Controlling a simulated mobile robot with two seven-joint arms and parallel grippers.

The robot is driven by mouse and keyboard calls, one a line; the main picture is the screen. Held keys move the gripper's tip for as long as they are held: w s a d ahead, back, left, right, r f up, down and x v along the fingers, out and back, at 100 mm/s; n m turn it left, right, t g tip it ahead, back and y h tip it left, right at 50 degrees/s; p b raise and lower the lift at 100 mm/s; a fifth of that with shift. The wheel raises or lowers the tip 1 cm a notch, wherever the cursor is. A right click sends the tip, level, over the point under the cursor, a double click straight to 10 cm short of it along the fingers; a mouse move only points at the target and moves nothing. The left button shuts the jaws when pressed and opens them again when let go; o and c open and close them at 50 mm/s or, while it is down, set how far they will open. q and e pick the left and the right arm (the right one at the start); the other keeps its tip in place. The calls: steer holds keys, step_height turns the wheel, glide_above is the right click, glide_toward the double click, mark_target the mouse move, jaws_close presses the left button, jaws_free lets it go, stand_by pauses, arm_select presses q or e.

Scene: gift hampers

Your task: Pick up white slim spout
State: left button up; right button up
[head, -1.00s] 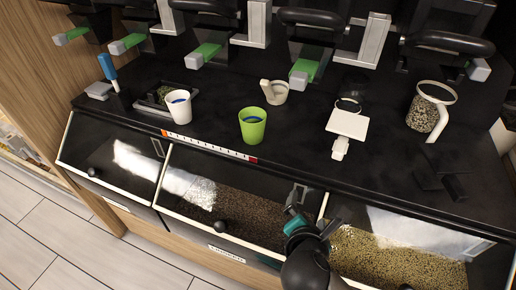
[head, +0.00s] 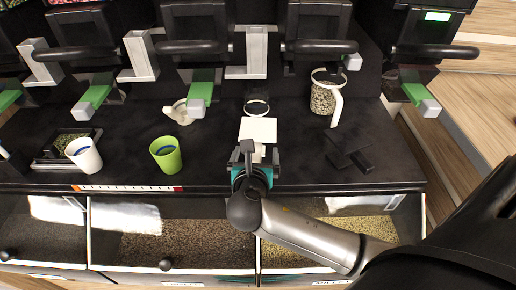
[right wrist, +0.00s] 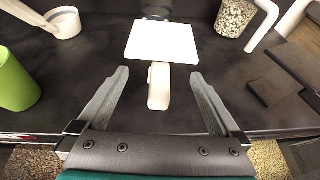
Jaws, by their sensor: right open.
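A white piece with a square flat plate and a slim stem, which fits the white slim spout (head: 258,129), lies on the black counter. In the right wrist view, the white slim spout (right wrist: 161,42) has its plate just beyond my fingertips and its stem pointing back between the fingers. My right gripper (head: 261,152) is at the near end of the stem. In the right wrist view, my right gripper (right wrist: 159,74) is open, with a finger on each side of the stem and a gap on both sides. My left gripper is not in view.
A green cup (head: 166,154) and a white cup (head: 84,155) stand to the left, with a cream spouted cup (head: 183,111) behind. A jar with a white handle (head: 325,97) and dark flat blocks (head: 351,155) are to the right. Dispensers (head: 201,88) line the back; grain bins (head: 170,247) are in front.

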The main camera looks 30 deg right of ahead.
mark_target(257, 144)
steer(key=shift+b+x, duration=1)
steer(key=shift+x, duration=2)
steer(key=shift+r, duration=0.1)
steer(key=shift+c, duration=0.4)
steer(key=c, duration=1.2)
steer(key=shift+c, duration=0.2)
